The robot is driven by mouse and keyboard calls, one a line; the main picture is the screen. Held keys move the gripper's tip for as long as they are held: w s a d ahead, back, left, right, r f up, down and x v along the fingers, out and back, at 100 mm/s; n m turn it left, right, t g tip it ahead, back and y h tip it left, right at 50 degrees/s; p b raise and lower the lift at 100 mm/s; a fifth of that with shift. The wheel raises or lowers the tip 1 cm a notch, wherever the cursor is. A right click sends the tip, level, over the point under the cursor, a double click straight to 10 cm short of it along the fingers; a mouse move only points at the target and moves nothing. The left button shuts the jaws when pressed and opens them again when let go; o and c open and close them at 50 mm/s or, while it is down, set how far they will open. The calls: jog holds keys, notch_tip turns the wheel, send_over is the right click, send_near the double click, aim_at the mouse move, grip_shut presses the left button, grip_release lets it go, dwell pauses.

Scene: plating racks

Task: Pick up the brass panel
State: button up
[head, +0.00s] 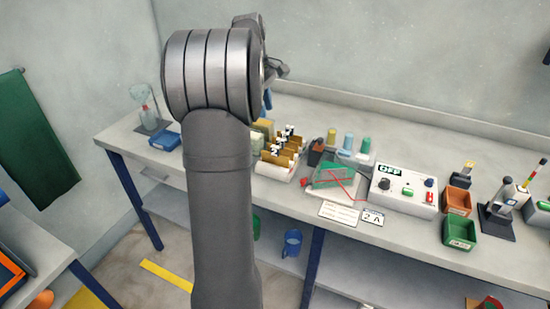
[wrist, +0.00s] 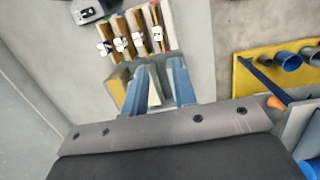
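Several brass-coloured panels (head: 283,150) with white numbered clips stand in a pale rack (head: 262,168) on the bench. In the wrist view the panels (wrist: 139,28) stand side by side in their rack (wrist: 168,22), beyond my fingertips. My gripper (wrist: 160,68) is open, with its two blue fingers apart. A tan block or panel shows behind and between the fingers; I see no contact with it. In the head view my arm covers part of the bench left of the rack, and the gripper is mostly hidden behind the arm.
Right of the rack are a clear tank with a green plate (head: 333,172), a white control box (head: 404,190), and orange (head: 458,200) and green (head: 461,234) bins. Bottles (head: 348,142) stand behind. A blue tray (head: 165,141) lies left. A yellow holder (wrist: 243,78) shows in the wrist view.

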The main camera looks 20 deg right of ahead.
aim_at(276, 154)
jog(key=shift+y, duration=0.3)
jog(key=d+f, duration=0.1)
jog(key=f, duration=0.5)
jog(key=d+f, duration=0.1)
jog(key=f, duration=0.5)
jog(key=d+f, duration=0.1)
jog(key=f, duration=0.5)
jog(key=shift+s+f, duration=0.1)
jog(key=shift+s, duration=0.3)
grip_shut()
